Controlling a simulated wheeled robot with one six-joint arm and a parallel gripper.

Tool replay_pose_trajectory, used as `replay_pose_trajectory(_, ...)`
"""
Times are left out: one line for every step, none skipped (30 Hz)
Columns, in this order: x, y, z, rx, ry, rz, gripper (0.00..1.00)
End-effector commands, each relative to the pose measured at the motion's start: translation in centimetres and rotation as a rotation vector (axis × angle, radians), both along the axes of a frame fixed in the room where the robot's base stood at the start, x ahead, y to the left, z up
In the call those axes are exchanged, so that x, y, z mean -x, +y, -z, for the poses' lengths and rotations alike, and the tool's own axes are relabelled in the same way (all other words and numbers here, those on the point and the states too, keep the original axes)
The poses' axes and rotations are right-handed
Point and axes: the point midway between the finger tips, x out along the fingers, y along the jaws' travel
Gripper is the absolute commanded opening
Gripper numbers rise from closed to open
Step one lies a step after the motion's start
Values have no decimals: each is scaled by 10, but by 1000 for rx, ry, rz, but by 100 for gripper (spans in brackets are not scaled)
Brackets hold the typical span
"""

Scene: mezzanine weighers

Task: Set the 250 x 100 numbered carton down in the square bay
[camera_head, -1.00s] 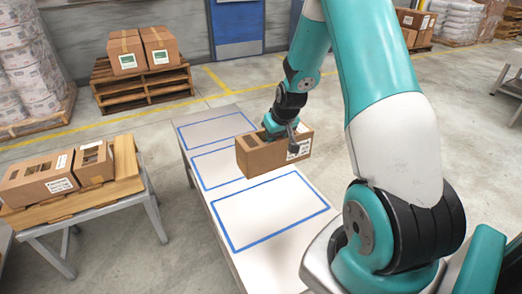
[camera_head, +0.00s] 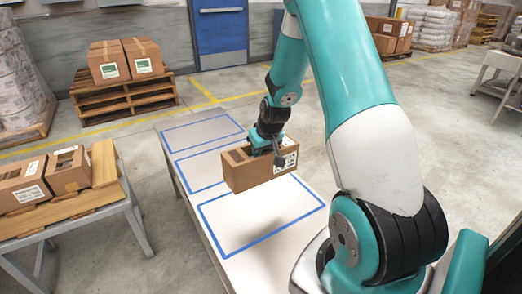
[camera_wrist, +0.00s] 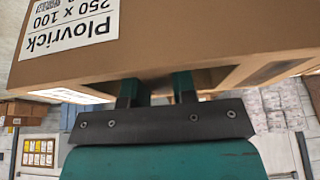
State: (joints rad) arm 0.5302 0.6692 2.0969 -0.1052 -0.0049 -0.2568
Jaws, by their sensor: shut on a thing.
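My gripper (camera_head: 264,146) is shut on a brown carton (camera_head: 258,174) and holds it above a pale bench. In the wrist view the carton (camera_wrist: 190,40) fills the top, with a white label (camera_wrist: 70,28) reading "Plovrick 250 x 100". Both fingers (camera_wrist: 158,88) meet its edge. The bench carries three blue-outlined bays: a far one (camera_head: 203,131), a middle one (camera_head: 200,167) and a near one (camera_head: 262,218). In the head view the carton overlaps the middle bay's right part and the near bay's far edge. Its height above the bench is unclear. All visible bay floors look empty.
A table (camera_head: 105,198) at left holds two cartons, one (camera_head: 22,187) at the picture's edge, another (camera_head: 68,172) beside it. A pallet (camera_head: 125,95) with two boxes stands behind. Open floor lies right of the bench.

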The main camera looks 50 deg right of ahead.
Motion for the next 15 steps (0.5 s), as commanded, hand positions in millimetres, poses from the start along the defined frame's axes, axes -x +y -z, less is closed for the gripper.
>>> replay_pose_trajectory(0, 0, 7, 0, -1, 0, 0)
replay_pose_trajectory(0, 0, 9, 0, -1, 0, 0)
replay_pose_trajectory(0, 0, 11, 0, -1, 0, 0)
replay_pose_trajectory(0, 0, 13, 0, -1, 0, 0)
replay_pose_trajectory(0, 0, 14, 0, -1, 0, 0)
replay_pose_trajectory(0, 0, 15, 0, -1, 0, 0)
replay_pose_trajectory(0, 0, 15, 0, -1, 0, 0)
replay_pose_trajectory(0, 0, 15, 0, -1, 0, 0)
replay_pose_trajectory(0, 0, 15, 0, -1, 0, 0)
replay_pose_trajectory(0, 0, 15, 0, -1, 0, 0)
replay_pose_trajectory(0, 0, 15, 0, -1, 0, 0)
replay_pose_trajectory(0, 0, 15, 1, -1, -1, 0)
replay_pose_trajectory(0, 0, 15, 0, -1, 0, 0)
replay_pose_trajectory(0, 0, 15, 0, -1, 0, 0)
replay_pose_trajectory(0, 0, 15, 0, -1, 0, 0)
